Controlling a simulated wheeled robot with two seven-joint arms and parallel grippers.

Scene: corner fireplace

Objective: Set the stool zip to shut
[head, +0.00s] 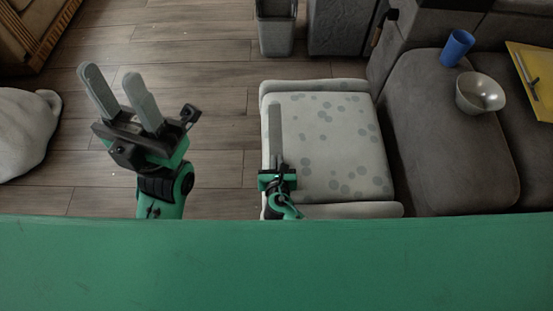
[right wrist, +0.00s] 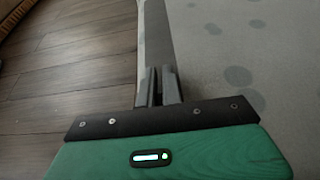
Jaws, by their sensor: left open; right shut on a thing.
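The stool (head: 325,150) is a pale grey padded seat with darker round spots, and it also shows in the right wrist view (right wrist: 240,40). A darker grey strip (head: 274,125), which looks like the zip track, runs along the left side of its top; the strip (right wrist: 158,38) leads away from my fingers in the right wrist view. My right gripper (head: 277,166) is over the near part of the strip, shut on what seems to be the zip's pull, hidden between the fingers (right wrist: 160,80). My left gripper (head: 112,75) is open and empty, left of the stool above the floor.
A dark grey sofa (head: 440,150) stands close to the stool's right, with a blue cup (head: 457,47), a metal bowl (head: 480,93) and a yellow board (head: 535,75). A grey bin (head: 276,35) stands behind. A pale cushion (head: 25,130) lies far left. Wooden floor (head: 215,80) left of the stool is free.

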